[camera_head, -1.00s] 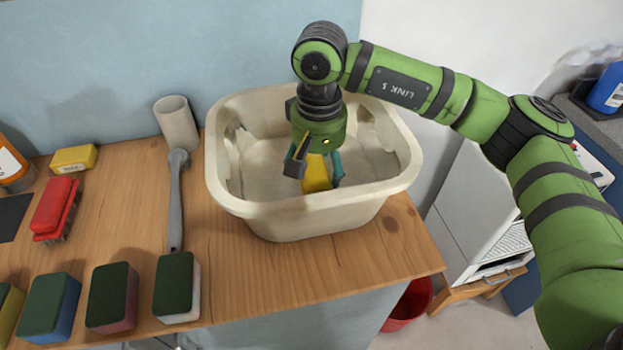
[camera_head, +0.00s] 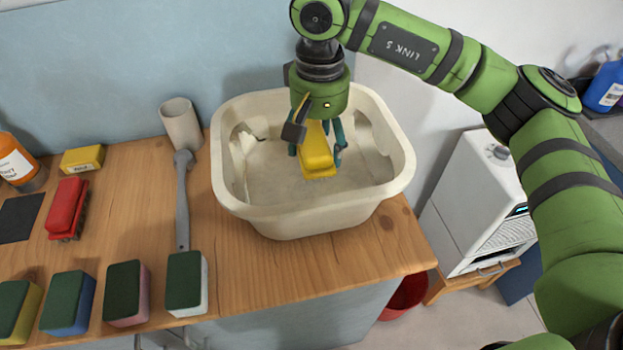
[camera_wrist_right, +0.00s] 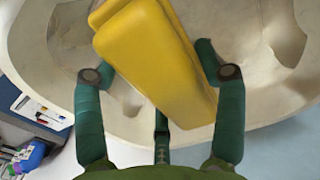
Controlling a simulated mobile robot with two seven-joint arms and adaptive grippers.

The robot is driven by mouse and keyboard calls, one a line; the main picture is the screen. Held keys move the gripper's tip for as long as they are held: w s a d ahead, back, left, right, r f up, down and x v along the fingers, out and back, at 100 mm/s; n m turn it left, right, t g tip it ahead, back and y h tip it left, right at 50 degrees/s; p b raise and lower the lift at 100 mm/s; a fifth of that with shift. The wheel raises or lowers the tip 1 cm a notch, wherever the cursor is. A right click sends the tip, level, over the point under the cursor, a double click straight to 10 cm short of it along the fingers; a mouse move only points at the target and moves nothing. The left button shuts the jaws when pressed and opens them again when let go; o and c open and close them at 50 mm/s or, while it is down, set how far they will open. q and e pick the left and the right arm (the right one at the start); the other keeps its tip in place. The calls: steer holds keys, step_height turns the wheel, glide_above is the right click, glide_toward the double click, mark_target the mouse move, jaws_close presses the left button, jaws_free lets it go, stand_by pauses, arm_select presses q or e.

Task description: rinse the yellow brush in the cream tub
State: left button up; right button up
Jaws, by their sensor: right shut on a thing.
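The cream tub (camera_head: 300,216) stands on the right end of the wooden counter. My right gripper (camera_head: 316,150) is over the tub's opening, pointing down, shut on the yellow brush (camera_head: 316,152). The brush's lower end shows against the tub's inside; I cannot tell whether it touches the bottom. In the right wrist view the yellow brush (camera_wrist_right: 160,60) lies between the green fingers (camera_wrist_right: 160,100), with the cream tub (camera_wrist_right: 265,65) around it. The brush's bristles are hidden. My left gripper is not in view.
Several sponges (camera_head: 124,293) line the counter's front edge. A red bucket (camera_head: 408,297) is on the floor.

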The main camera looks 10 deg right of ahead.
mark_target(318, 131)
steer(key=shift+r+p, duration=1.7)
steer(key=shift+r, duration=1.6)
steer(key=shift+r, duration=0.1)
steer(key=shift+r+p, duration=1.2)
steer(key=shift+r, duration=0.75)
step_height(318, 131, up, 6)
steer(key=p, duration=0.3)
steer(key=shift+p, duration=0.4)
steer(key=shift+f, duration=0.1)
